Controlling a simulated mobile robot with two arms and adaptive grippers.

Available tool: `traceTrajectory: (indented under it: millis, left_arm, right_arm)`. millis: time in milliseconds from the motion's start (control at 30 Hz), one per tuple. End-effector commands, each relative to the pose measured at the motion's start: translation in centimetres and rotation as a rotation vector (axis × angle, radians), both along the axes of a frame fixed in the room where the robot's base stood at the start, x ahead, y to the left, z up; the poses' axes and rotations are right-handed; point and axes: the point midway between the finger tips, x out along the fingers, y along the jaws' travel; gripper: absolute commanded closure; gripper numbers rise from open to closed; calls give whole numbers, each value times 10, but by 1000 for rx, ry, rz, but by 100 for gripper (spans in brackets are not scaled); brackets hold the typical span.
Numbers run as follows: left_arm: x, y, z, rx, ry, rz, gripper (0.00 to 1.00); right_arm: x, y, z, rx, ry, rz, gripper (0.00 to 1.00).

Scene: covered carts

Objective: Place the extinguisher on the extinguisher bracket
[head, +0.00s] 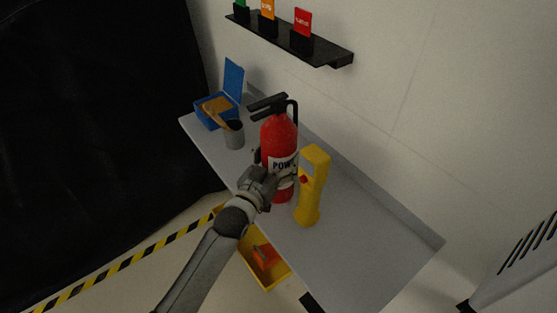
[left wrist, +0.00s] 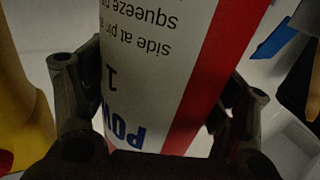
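The red extinguisher (head: 280,135), with a black handle and a white label, stands upright at the table's near edge. In the left wrist view its label (left wrist: 150,70) fills the middle, upside down. My left gripper (head: 280,182) is at the lower body of the extinguisher. Its two dark fingers (left wrist: 160,105) lie on either side of the cylinder and appear to touch it. Whether the base is lifted off the table is hard to tell. I cannot make out an extinguisher bracket in either view. My right gripper is not in view.
A yellow handheld device (head: 312,185) stands close to the extinguisher's right. A grey cup (head: 234,136) and a blue open box (head: 207,118) are at the far left of the grey table (head: 365,250). A black wall shelf (head: 325,54) is above. The table's near right is clear.

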Motion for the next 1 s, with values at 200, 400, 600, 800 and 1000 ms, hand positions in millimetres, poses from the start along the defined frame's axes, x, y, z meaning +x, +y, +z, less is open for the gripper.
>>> traceTrajectory:
  millis: [200, 400, 600, 800, 1000]
  left_arm:
    - [0, 0, -1, 2, 1, 0, 72]
    - [1, -1, 7, -6, -14, -1, 93]
    - [1, -1, 7, -5, -13, -1, 93]
    - [1, -1, 20, -7, -16, -1, 93]
    - [-6, 4, 46, -6, -17, -1, 93]
  right_arm:
    - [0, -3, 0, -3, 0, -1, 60]
    - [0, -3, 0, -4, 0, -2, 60]
    - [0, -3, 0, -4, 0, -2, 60]
    - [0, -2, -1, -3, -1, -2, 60]
    - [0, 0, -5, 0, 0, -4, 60]
